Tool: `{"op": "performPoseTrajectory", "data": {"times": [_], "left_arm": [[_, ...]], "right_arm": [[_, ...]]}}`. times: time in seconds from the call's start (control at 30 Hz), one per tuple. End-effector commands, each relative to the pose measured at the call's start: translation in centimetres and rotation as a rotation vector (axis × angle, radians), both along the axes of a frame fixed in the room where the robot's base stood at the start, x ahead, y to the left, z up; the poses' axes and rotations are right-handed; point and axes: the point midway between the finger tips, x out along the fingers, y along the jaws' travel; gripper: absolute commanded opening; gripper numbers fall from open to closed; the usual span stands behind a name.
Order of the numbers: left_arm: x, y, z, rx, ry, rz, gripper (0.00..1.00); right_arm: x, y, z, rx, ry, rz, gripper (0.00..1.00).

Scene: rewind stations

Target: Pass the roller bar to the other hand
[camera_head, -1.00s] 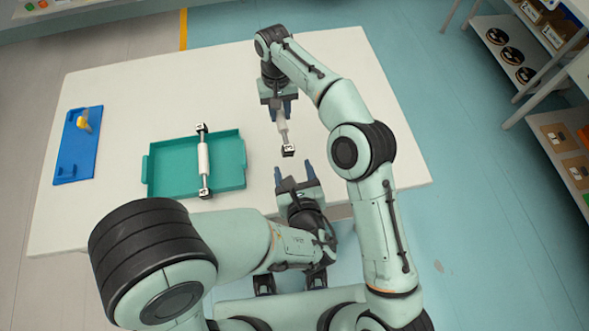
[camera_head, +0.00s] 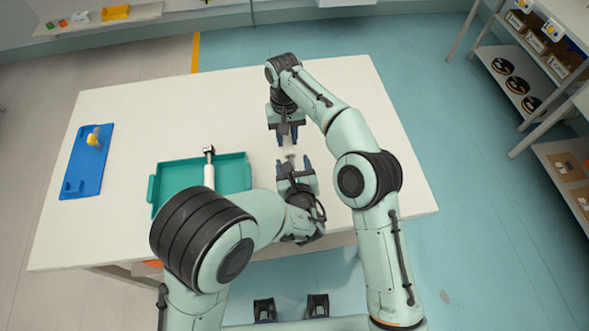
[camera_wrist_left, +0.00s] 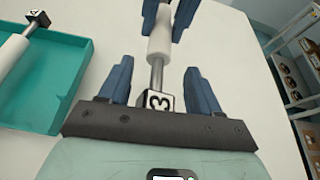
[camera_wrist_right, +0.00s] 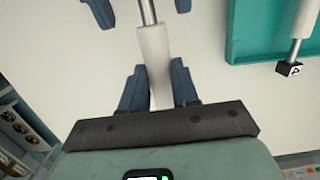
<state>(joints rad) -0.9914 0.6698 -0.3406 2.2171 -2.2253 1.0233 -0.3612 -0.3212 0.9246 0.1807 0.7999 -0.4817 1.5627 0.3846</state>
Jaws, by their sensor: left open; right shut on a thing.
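The roller bar has a white sleeve (camera_wrist_left: 160,45), a metal shaft and a black-and-white end cube (camera_wrist_left: 157,101) marked 3. My right gripper (camera_head: 287,143) is shut on the white sleeve, which also shows in the right wrist view (camera_wrist_right: 154,55). My left gripper (camera_head: 293,161) faces it from the near side. It is open, with its fingers on either side of the bar's near end and the cube deep between them. Gaps show between these fingers and the bar. In the head view the grippers hide most of the bar.
A teal tray (camera_head: 236,161) on the white table (camera_head: 150,105) holds a second roller bar (camera_head: 209,175), partly hidden by my left arm. A blue holder (camera_head: 84,172) with a yellow piece (camera_head: 93,139) lies at the left. Shelves stand at the right.

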Motion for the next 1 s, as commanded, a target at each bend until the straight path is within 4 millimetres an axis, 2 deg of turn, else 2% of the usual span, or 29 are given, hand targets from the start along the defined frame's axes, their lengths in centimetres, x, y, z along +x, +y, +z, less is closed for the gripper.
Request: {"op": "performPoseTrajectory", "data": {"times": [0.2,0.4,0.43,0.47,0.5,0.53,0.87,0.97,1.0], "left_arm": [[0.0,0.0,0.0,0.000,0.000,0.000,0.63],[0.0,0.0,0.0,-0.001,0.000,0.000,0.00],[0.0,0.0,0.0,-0.001,0.000,-0.001,0.00],[0.0,-0.1,0.1,-0.001,-0.002,0.000,0.00],[0.0,-0.1,0.1,-0.002,-0.002,-0.001,0.00],[0.0,-0.1,0.1,-0.002,-0.002,-0.001,0.00],[0.0,0.0,0.1,-0.001,-0.002,0.001,0.00],[0.0,0.0,0.1,-0.001,-0.002,0.001,0.00],[0.0,0.0,0.1,-0.001,-0.002,0.001,0.00]], "right_arm": [[0.0,0.0,0.1,0.001,-0.001,0.000,0.00],[0.0,0.0,0.1,0.001,-0.001,0.000,0.00],[0.0,0.1,0.1,0.002,-0.001,0.000,0.00],[0.0,0.1,0.1,0.002,-0.001,0.000,0.39],[0.0,0.1,0.1,0.002,-0.002,0.001,0.52],[0.0,0.1,0.1,0.002,-0.001,0.001,0.59],[0.0,0.0,0.5,0.002,-0.010,0.004,0.59],[0.0,-0.4,2.6,0.012,-0.048,0.020,0.59],[0.0,-0.6,3.9,0.018,-0.075,0.030,0.59]]}}
